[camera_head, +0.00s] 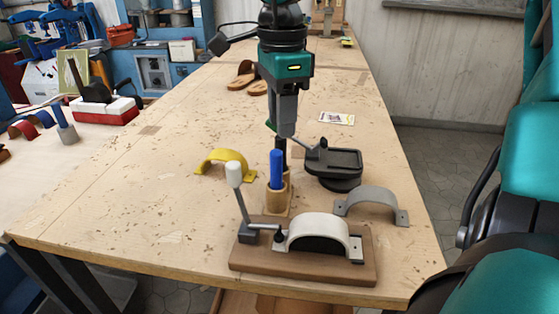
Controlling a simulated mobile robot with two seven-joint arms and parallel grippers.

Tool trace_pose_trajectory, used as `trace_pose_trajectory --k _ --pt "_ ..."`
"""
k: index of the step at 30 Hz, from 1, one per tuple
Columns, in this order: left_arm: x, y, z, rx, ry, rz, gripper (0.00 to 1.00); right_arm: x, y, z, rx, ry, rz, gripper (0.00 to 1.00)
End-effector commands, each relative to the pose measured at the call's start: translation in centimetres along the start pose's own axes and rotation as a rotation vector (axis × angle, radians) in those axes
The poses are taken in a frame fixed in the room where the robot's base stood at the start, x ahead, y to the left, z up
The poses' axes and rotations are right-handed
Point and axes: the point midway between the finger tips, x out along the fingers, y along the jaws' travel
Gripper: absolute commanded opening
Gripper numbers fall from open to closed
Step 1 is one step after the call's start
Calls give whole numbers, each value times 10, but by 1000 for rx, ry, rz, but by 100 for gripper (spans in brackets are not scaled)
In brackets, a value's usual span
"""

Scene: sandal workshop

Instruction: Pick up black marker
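The black marker (281,154) stands upright behind a blue marker (276,168), at a wooden holder (277,202) near the middle of the table. Its lower part is hidden by the blue marker, and its top is at the fingertips. My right gripper (286,130) points straight down, with its fingertips at the top of the black marker. The fingers overlap from this side, so I cannot tell whether they are closed on it. My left gripper is out of view.
A wooden board with a white strap clamp (318,232) and lever lies in front of the holder. A yellow arch (225,162) is left; a black device (335,165) and grey arch (371,205) are right. Sandals (247,76) lie behind. The table's left part is clear.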

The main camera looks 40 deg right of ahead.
Motion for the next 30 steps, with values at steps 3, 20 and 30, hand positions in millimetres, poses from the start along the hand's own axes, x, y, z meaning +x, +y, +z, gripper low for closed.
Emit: trace_pose_trajectory --k 3,20,30 --pt "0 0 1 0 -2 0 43 10 0 0 0 0 1 35" --pt "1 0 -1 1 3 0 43 64 -1 1 1 -1 1 35" --pt "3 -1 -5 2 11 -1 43 64 -1 1 1 -2 0 16"
